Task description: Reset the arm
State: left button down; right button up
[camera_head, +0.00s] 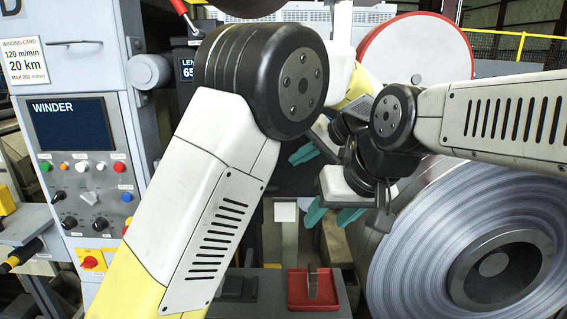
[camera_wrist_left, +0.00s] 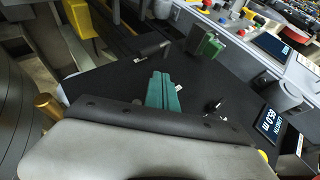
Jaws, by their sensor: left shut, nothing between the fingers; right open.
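My left gripper (camera_head: 303,153) is the higher one in the head view, near the middle, with teal fingers partly hidden by my arms. In the left wrist view its teal fingers (camera_wrist_left: 163,91) lie together, with nothing between them, over a dark surface. My right gripper (camera_head: 332,215) is just below it in the head view, with its teal fingers spread and empty. It hangs left of the large steel strip coil (camera_head: 420,250). My left arm fills the middle of the head view and hides much behind it.
The winder control panel (camera_head: 85,165), with a dark screen, buttons and knobs, stands at the left. A red tray (camera_head: 298,302) holding a metal piece lies below the grippers. A length display (camera_wrist_left: 271,122) shows in the left wrist view.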

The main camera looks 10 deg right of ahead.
dwell(0.3)
pick_arm(q)
jog(key=s+a+n+g+h, duration=0.1)
jog(key=s+a+g+h, duration=0.15)
jog(key=a, duration=0.65)
jog(key=s+a+g+h, duration=0.1)
jog(key=s+a+h, duration=0.25)
jog(key=a, duration=0.55)
jog(key=s+a+f+n+t+h, duration=0.1)
jog(key=s+a, duration=0.3)
jog(key=s, duration=0.5)
jog(key=s+a+f+n+t+h, duration=0.1)
jog(key=s+a+h, duration=0.2)
jog(key=s, duration=0.6)
jog(key=shift+s+a+t, duration=0.3)
jog(key=shift+a+t, duration=0.05)
jog(key=shift+a, duration=0.9)
